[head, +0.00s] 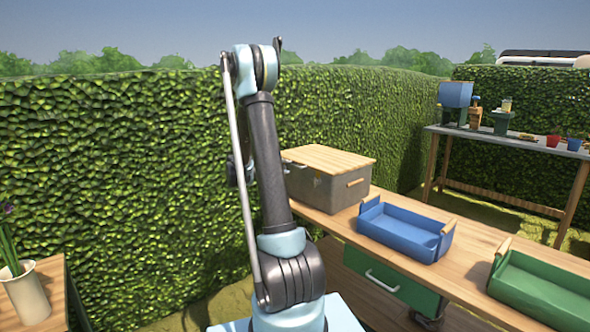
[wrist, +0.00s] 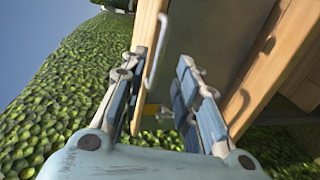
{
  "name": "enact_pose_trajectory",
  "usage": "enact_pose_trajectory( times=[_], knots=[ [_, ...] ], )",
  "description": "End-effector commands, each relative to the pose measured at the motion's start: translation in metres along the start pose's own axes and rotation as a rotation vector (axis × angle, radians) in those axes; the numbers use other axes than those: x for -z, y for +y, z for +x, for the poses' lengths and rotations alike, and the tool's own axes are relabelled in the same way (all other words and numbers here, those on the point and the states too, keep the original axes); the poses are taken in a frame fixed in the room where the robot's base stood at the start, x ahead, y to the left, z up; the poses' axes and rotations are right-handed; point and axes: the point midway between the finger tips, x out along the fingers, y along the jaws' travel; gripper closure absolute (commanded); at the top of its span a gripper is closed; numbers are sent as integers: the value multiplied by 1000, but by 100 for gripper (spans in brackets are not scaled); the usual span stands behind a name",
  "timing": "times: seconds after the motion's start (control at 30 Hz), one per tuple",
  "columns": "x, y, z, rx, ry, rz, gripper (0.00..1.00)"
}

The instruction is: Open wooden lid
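A grey box with a flat wooden lid (head: 325,158) stands at the back end of the wooden workbench in the head view. The lid lies flat on the box, looking closed. In the wrist view the picture is tilted, and the lid's wooden edge (wrist: 148,45) runs down by the left finger, with the grey box wall (wrist: 212,35) beyond. My gripper (wrist: 158,62) is open, its two blue-padded fingers apart. The lid edge lies in or near the gap; contact cannot be told. In the head view my arm hides the gripper and part of the box's left side.
A blue tray (head: 400,232) and a green tray (head: 545,290) are on the workbench (head: 475,245), nearer than the box. A hedge (head: 120,170) stands behind. A white vase (head: 25,297) is at left. A further table (head: 510,140) holds pots.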

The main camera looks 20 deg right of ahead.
Motion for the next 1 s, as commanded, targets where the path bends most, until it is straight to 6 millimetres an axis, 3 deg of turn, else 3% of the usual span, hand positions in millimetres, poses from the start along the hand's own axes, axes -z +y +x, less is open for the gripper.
enact_pose_trajectory(
  times=[0.2, 0.4, 0.6, 0.9, 1.0],
  knots=[
    [-1, 0, 39, 0, -2, 0, 71],
    [0, 0, 66, 0, -2, 0, 71],
    [0, 0, 77, 0, 0, 0, 71],
    [0, 0, 79, 0, 0, 0, 71],
    [0, 0, 79, 0, 0, 0, 94]
  ],
)
